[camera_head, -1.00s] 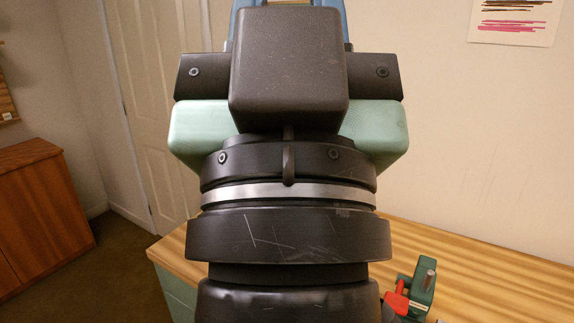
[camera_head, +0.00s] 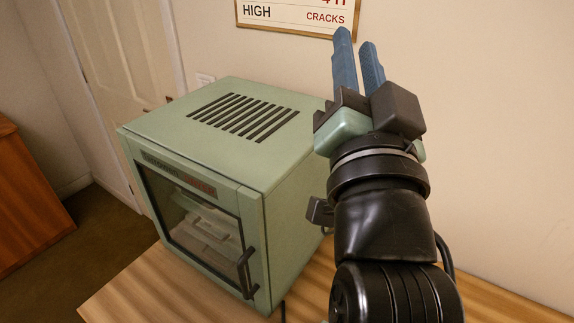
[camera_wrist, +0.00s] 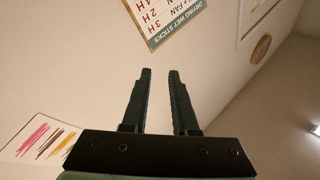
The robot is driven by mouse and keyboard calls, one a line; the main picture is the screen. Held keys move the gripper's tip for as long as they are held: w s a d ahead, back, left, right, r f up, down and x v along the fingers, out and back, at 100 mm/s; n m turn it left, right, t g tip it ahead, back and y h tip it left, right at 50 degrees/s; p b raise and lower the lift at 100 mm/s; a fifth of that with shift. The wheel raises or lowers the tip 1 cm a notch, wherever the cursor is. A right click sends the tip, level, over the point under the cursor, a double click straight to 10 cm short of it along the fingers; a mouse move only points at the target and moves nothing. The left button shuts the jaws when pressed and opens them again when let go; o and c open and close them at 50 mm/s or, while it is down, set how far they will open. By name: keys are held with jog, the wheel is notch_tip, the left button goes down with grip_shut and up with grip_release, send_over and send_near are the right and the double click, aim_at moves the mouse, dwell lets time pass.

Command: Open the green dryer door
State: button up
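The green dryer (camera_head: 225,150) stands on the wooden table in the head view, left of my arm. Its glass-fronted door (camera_head: 195,222) faces the lower left and looks shut. A dark vertical handle (camera_head: 246,273) sits at the door's right edge. Pale trays or racks show dimly through the glass. My gripper (camera_head: 357,42) is raised above and to the right of the dryer, blue fingers pointing up, apart from the door and handle. In the wrist view the two fingers (camera_wrist: 160,75) are parted, with nothing between them.
The wooden table (camera_head: 130,292) has bare top in front of the dryer and to the right. A wall sign (camera_head: 300,14) hangs behind; the wrist view also shows it (camera_wrist: 170,15). A brown cabinet (camera_head: 30,210) and a pale door (camera_head: 120,80) are at the left.

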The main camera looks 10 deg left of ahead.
jog(key=w+a+f+m+g+y+p, duration=0.1)
jog(key=a+f+m+g+y, duration=0.25)
jog(key=f, duration=0.85)
jog(key=w+f+m+g+y+p, duration=0.15)
jog(key=f+m+g, duration=0.4)
jog(key=f, duration=0.75)
jog(key=s+a+f+m+g+y, duration=0.2)
jog(key=s+f+m+g+y, duration=0.2)
jog(key=s+f+m+y, duration=0.55)
jog(key=w+a+f+m+h+p, duration=0.1)
jog(key=w+a+m+h+p, duration=0.1)
jog(key=a, duration=0.8)
jog(key=shift+w+a+f+h+p, duration=0.35)
jog(key=shift+w+f+h, duration=0.1)
jog(key=shift+w, duration=0.1)
jog(key=shift+c, duration=0.2)
grip_shut()
jog(key=shift+r, duration=0.1)
